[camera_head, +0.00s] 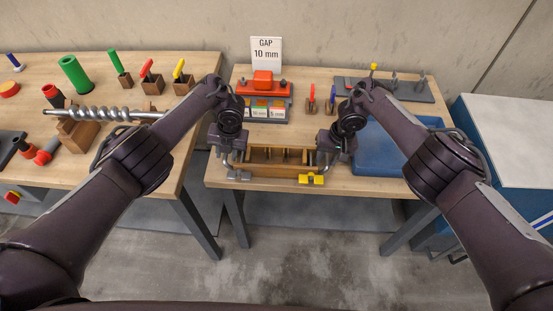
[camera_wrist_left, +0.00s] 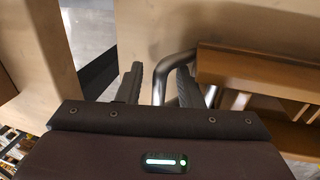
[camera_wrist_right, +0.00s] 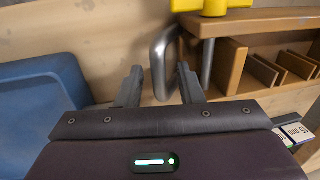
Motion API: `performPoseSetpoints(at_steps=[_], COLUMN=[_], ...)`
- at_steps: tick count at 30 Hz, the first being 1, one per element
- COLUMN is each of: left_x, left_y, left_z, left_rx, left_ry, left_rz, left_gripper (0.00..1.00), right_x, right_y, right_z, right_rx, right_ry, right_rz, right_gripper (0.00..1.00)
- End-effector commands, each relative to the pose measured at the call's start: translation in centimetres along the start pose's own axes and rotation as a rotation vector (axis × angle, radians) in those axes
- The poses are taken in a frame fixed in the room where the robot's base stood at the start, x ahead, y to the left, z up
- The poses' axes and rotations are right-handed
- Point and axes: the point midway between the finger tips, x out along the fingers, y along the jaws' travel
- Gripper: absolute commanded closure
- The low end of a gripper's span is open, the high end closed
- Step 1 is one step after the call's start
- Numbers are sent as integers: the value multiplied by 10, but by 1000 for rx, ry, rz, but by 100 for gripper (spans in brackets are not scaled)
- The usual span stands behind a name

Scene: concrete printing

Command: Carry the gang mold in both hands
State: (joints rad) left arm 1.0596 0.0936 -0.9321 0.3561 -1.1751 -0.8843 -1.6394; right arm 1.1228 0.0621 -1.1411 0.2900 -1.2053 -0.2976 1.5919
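The gang mold (camera_head: 270,171) is a wooden box with several thin dividers, at the front edge of the middle table. A bent metal handle stands out at each end. My left gripper (camera_wrist_left: 158,76) is at the left handle (camera_wrist_left: 171,66), open, with the handle tube between its fingers, nearer the right finger. My right gripper (camera_wrist_right: 158,76) is at the right handle (camera_wrist_right: 158,62), open, with the tube between its fingers. Both finger pairs show gaps around the tubes. A yellow fitting (camera_head: 311,179) sits at the mold's front right corner.
A blue tray (camera_head: 385,150) lies close right of the mold. Behind it stand a red-topped block with labelled cards (camera_head: 265,100) and a "GAP 10 mm" sign (camera_head: 266,53). The left table holds a metal auger (camera_head: 105,114). A gap separates the tables.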

Motion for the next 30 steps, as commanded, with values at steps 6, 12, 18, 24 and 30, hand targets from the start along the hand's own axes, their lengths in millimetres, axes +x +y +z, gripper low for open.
performPoseSetpoints(at_steps=[6,12,18,24,30], left_x=[0,0,0,0,0], left_y=[0,0,0,0,0], left_z=[0,0,0,0,0], left_rx=[0,0,0,0,0], left_ry=[0,0,0,0,0], left_rz=[0,0,-1,-1,-1], left_gripper=[67,88,100,100,100], right_x=[0,0,0,0,0], right_y=[0,0,0,0,0], right_z=[0,0,0,0,0], right_rx=[0,0,0,0,0], right_ry=[0,0,0,0,0], right_rz=[0,0,0,0,0], right_gripper=[66,87,100,100,100])
